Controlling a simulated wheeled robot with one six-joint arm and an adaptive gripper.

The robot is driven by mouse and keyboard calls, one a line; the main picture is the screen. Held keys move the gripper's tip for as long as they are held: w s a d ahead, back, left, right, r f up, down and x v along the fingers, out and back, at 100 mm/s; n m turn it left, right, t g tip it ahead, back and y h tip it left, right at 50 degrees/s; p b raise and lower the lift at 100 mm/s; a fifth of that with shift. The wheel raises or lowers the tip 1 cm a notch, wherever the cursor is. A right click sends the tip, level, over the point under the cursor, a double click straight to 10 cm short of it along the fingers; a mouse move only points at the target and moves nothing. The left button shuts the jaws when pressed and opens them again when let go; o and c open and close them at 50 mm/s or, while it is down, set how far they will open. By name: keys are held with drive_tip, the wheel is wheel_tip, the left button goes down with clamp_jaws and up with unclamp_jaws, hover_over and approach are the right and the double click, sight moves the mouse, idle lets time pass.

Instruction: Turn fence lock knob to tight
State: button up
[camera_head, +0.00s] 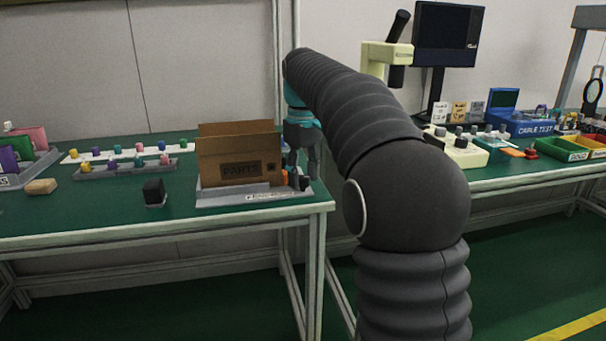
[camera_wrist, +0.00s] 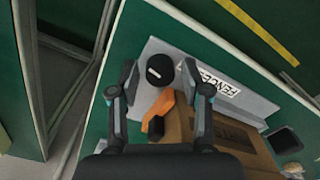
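The fence lock knob (camera_wrist: 160,70) is round and black with a pale line across its top. It sits on a grey plate (camera_wrist: 158,48) beside a label reading "FENCE", partly hidden by a finger. My gripper (camera_wrist: 159,66) is open, with one finger on each side of the knob in the wrist view and gaps visible. I cannot tell whether the fingertips reach down to the knob's height. In the head view my gripper (camera_head: 301,172) points down at the right end of the grey fixture (camera_head: 225,198); the knob is hard to make out there.
An orange part (camera_wrist: 160,104) lies close to the knob, between the fingers. A cardboard box marked PARTS (camera_head: 222,160) stands on the fixture, left of my gripper. A black block (camera_head: 154,192) is on the green bench (camera_head: 100,217). The bench edge is just right of the fixture.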

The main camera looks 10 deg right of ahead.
clamp_jaws()
drive_tip(key=shift+r+m+p, duration=0.2)
drive_tip(key=shift+m+p, duration=0.1)
drive_tip(key=shift+p, duration=0.45)
drive_tip(key=shift+m+p, duration=0.4)
drive_tip(key=shift+p, duration=0.25)
drive_tip(key=shift+f, duration=0.2)
drive_tip(key=shift+o, duration=1.9)
unclamp_jaws()
drive_tip(key=shift+r, duration=0.1)
